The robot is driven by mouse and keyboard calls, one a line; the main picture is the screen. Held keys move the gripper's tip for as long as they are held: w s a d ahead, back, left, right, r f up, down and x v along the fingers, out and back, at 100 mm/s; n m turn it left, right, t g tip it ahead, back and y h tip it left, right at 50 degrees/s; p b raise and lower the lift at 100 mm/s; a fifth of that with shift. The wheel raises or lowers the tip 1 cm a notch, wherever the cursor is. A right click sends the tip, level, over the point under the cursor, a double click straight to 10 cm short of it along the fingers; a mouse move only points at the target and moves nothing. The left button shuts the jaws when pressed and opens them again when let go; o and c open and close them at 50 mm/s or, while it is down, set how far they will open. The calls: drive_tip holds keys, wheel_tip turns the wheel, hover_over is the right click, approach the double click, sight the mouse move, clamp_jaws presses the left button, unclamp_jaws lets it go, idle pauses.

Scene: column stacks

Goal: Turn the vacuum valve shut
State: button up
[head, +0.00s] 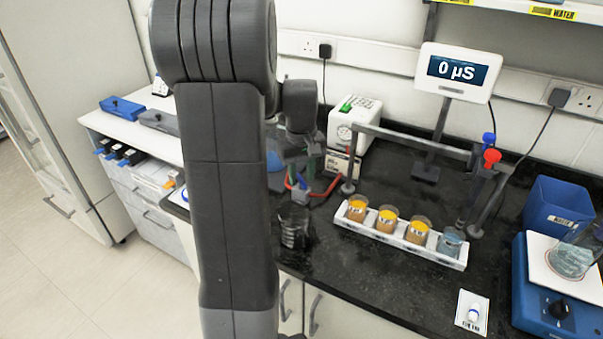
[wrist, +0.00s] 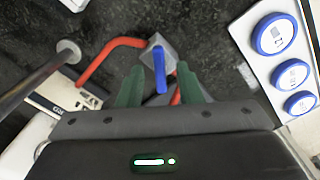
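The vacuum valve is a small grey block (wrist: 158,50) with a blue lever (wrist: 160,72) and red tubing (wrist: 105,52) at its side. In the wrist view the lever points toward the bottom of the picture. My gripper (wrist: 158,78) is open, with one green finger on each side of the lever and visible gaps between. I cannot tell whether the fingertips are level with the lever in height. In the head view the valve block (head: 304,196) shows just right of my arm, with my gripper (head: 299,180) over it, partly hidden by the arm.
A white pump (head: 352,122) stands behind the valve. A metal rail (head: 410,140) on posts spans a white rack (head: 445,257) of orange-filled beakers. Blue-rimmed round lids (wrist: 275,33) lie in a white tray at the right of the wrist view.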

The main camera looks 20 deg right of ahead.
clamp_jaws()
drive_tip(key=shift+r+m, duration=0.1)
drive_tip(key=shift+m, duration=0.2)
drive_tip(key=m+p, duration=0.1)
drive_tip(key=m, duration=0.3)
drive_tip(key=shift+m, duration=0.3)
drive_tip(key=m+p, duration=0.1)
drive_tip(key=m, duration=0.3)
drive_tip(key=shift+m, duration=0.4)
drive_tip(key=shift+o, duration=0.4)
unclamp_jaws()
